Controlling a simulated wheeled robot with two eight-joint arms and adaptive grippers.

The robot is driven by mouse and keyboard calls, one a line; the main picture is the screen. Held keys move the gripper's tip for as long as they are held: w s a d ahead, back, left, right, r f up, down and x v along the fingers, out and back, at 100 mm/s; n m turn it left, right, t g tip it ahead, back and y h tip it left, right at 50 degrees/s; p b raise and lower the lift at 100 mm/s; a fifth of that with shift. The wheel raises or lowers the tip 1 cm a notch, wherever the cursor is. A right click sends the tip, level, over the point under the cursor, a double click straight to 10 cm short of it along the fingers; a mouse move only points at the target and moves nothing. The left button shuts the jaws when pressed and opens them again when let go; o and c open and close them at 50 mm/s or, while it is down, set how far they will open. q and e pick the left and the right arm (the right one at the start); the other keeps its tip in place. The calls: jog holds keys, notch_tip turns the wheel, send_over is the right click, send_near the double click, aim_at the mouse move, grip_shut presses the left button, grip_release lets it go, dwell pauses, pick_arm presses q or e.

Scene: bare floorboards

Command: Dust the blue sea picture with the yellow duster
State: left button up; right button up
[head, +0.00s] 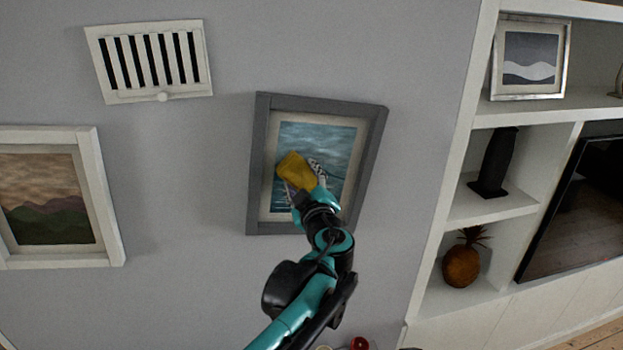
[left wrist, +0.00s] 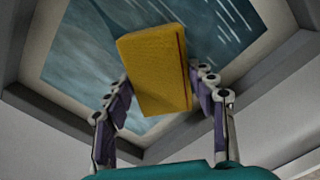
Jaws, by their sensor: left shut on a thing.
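The blue sea picture (head: 335,137) hangs on the grey wall in a dark grey frame with a pale mat. My left gripper (head: 303,178) is shut on the yellow duster (head: 294,168) in front of the picture's middle. In the left wrist view the duster (left wrist: 157,70) sits between the two fingers of the gripper (left wrist: 160,95), with the sea picture (left wrist: 85,62) behind it. Whether the duster touches the picture cannot be told. The gripper and duster hide part of the canvas. My right gripper is not in view.
A mountain picture (head: 45,199) in a white frame hangs at the left, below a white vent (head: 152,61). At the right a white shelf (head: 452,208) holds a framed picture (head: 531,57), a black vase (head: 497,163) and a pineapple (head: 462,264). Bare wall surrounds the sea picture.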

aim_at(334, 166)
pick_arm(q)
jog(key=shift+s+a+r, duration=0.1)
jog(key=shift+a+r, duration=0.1)
jog(key=shift+a, duration=0.25)
jog(key=shift+d+r+p, duration=0.3)
jog(key=shift+r+p, duration=0.35)
jog(key=shift+r, duration=0.1)
jog(key=shift+w+d+f+b, duration=0.15)
jog(key=shift+d+b, duration=0.05)
jog(key=shift+d, duration=0.25)
jog(key=shift+w+d+f+b, duration=0.1)
jog(key=shift+d+b, duration=0.1)
jog(key=shift+d, duration=0.2)
jog(key=d, duration=0.4)
jog(key=shift+w+d+f+b, duration=0.3)
jog(key=shift+w+f+b, duration=0.1)
jog(key=shift+w+d+f, duration=0.1)
jog(key=shift+w+d, duration=0.05)
jog(key=shift+d, duration=0.45)
jog(key=shift+w+d+f, duration=0.1)
jog(key=shift+w+d, duration=0.1)
jog(key=shift+d, duration=0.6)
